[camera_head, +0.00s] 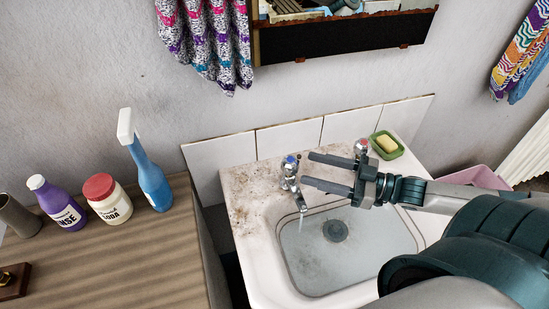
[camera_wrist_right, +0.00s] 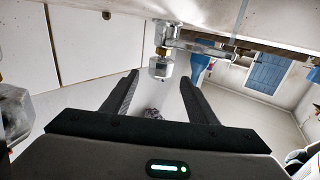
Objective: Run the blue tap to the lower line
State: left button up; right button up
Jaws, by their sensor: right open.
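The blue tap (camera_head: 290,167), a chrome tap with a blue-marked top, stands at the back left of the white sink (camera_head: 262,268). Its spout (camera_head: 301,203) points over the basin; a faint pale streak below it may be water. Two thin lines run around the basin wall; the water level is hard to tell. My right gripper (camera_head: 307,169) is open and empty, its fingertips just right of the blue tap. In the right wrist view a clear faceted tap handle (camera_wrist_right: 160,66) lies just beyond and between the open fingers (camera_wrist_right: 160,80). My left gripper is not in view.
A red-marked tap (camera_head: 361,148) stands behind my right gripper, beside a green dish (camera_head: 386,147) with yellow soap. A wooden counter (camera_head: 120,255) at left holds a blue spray bottle (camera_head: 153,180), a white jar (camera_head: 108,202) and a purple bottle (camera_head: 58,206). White tiles back the sink.

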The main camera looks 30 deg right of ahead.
aim_at(285, 160)
jog(key=x, duration=0.2)
jog(key=shift+w+a+r, duration=0.1)
jog(key=shift+w+a, duration=0.15)
jog(key=shift+x, duration=0.75)
jog(key=p+x, duration=0.1)
jog(key=x, duration=0.3)
jog(key=shift+w+a, duration=0.1)
jog(key=shift+a, duration=0.05)
jog(key=shift+x, duration=1.25)
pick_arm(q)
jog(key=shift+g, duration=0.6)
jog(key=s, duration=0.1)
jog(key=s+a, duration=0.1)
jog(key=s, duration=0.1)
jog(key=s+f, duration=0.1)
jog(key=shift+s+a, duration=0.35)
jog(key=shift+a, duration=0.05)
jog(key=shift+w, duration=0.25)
pick_arm(e)
jog(key=shift+c, duration=0.7)
jog(key=c, duration=0.9)
